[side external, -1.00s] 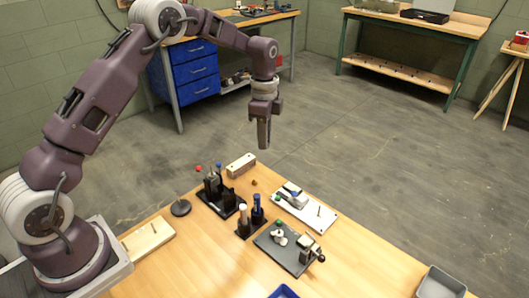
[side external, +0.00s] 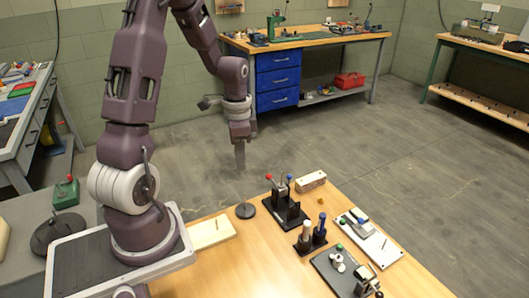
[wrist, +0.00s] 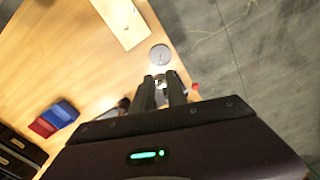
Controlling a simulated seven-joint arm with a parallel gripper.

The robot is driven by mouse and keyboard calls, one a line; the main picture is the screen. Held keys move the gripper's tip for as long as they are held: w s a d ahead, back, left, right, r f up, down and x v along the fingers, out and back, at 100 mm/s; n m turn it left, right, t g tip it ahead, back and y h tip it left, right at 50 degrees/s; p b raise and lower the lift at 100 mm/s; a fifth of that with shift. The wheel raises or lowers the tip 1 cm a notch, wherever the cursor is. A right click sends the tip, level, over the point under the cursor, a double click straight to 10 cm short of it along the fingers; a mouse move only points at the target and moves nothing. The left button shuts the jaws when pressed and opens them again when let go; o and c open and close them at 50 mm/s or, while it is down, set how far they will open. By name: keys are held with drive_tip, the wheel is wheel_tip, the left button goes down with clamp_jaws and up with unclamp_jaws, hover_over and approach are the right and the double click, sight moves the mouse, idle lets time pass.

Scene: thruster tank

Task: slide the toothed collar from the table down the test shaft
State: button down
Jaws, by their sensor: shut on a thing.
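My gripper (side external: 240,168) hangs above and beyond the table's back left edge in the side view. In the wrist view its two dark fingers (wrist: 161,88) are shut on a small pale metallic piece (wrist: 160,80), which I take to be the toothed collar. Its teeth cannot be made out, and the fingers hide much of it. A round dark base (side external: 245,210) with a thin upright pin stands on the table below the gripper; it also shows in the wrist view (wrist: 161,55), just past the fingertips. This may be the test shaft, but I cannot be sure.
A pale board (side external: 211,232) lies left of the round base. A black fixture (side external: 285,212) with red and blue knobs stands right of it, near a wooden block (side external: 312,180). Farther right are a two-post holder (side external: 311,240), a white plate (side external: 370,239) and a dark plate (side external: 342,275).

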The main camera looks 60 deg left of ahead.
wheel_tip(320, 180, down, 9)
idle(0.5)
drive_tip(key=shift+w, duration=0.1)
drive_tip(key=shift+f, duration=0.35)
idle(0.8)
drive_tip(key=shift+f, duration=0.5)
drive_tip(key=shift+f, duration=0.45)
drive_tip(key=shift+f, duration=0.3)
drive_tip(key=shift+f, duration=0.25)
drive_tip(key=shift+f, duration=0.4)
drive_tip(key=shift+f, duration=0.2)
idle(0.4)
